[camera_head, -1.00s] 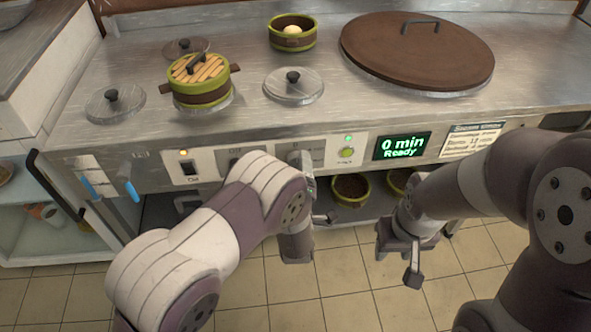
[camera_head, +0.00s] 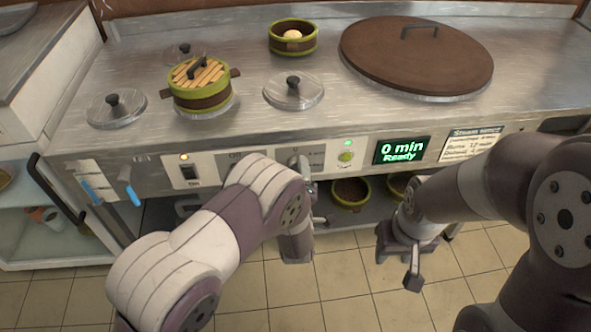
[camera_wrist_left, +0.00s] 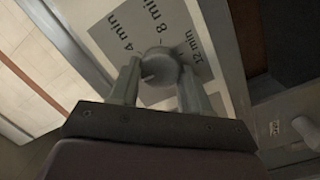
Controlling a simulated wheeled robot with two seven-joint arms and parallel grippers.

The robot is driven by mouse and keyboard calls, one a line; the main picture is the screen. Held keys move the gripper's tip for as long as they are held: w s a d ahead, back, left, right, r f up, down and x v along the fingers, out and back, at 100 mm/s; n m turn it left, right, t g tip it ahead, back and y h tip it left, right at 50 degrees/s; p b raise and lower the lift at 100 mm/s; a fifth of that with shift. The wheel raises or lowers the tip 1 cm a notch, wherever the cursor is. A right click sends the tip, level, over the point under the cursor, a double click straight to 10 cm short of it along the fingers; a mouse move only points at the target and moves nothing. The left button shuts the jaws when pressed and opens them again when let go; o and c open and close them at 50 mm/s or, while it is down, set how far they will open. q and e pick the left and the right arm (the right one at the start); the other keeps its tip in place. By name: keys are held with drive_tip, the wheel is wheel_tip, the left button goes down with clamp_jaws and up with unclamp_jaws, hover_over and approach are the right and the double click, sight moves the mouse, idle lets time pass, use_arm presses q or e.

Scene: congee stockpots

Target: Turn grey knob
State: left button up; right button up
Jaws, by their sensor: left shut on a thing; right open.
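The grey knob (camera_wrist_left: 160,67) sits on the panel in the left wrist view, in front of a grey label (camera_wrist_left: 140,32) marked 4 min, 8 min and 12 min. My left gripper (camera_wrist_left: 160,85) is shut on it, with one finger on each side. In the head view my left gripper (camera_head: 303,180) is at the counter's front panel, and its wrist and arm hide most of the knob. My right gripper (camera_head: 397,265) is open and empty, hanging in front of the counter at the right, apart from the panel.
The panel holds a black switch (camera_head: 189,173), a green button (camera_head: 346,157) and a display (camera_head: 401,150) reading "0 min Ready". A lidded green steamer (camera_head: 202,98), an open steamer with a bun (camera_head: 293,48) and a big brown lid (camera_head: 400,60) are on the counter.

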use_arm(q)
drive_tip(key=m+y+p, duration=0.1)
drive_tip(key=m+p, duration=0.1)
drive_tip(key=m, duration=0.4)
drive_tip(key=m+g+y+p, duration=0.1)
drive_tip(key=m+p, duration=0.2)
drive_tip(key=m, duration=0.4)
drive_tip(key=m+p, duration=0.3)
drive_tip(key=m, duration=0.4)
drive_tip(key=shift+d+r+y, duration=0.1)
drive_tip(key=shift+d+y, duration=0.3)
drive_tip(key=shift+m, duration=0.4)
drive_tip(key=o, duration=1.1)
drive_tip(key=shift+c, duration=0.2)
drive_tip(key=shift+s, duration=0.1)
drive_tip(key=p+v, duration=0.2)
drive_tip(key=v, duration=1)
drive_tip(key=shift+s+d+r, duration=0.2)
drive_tip(key=shift+r, duration=0.05)
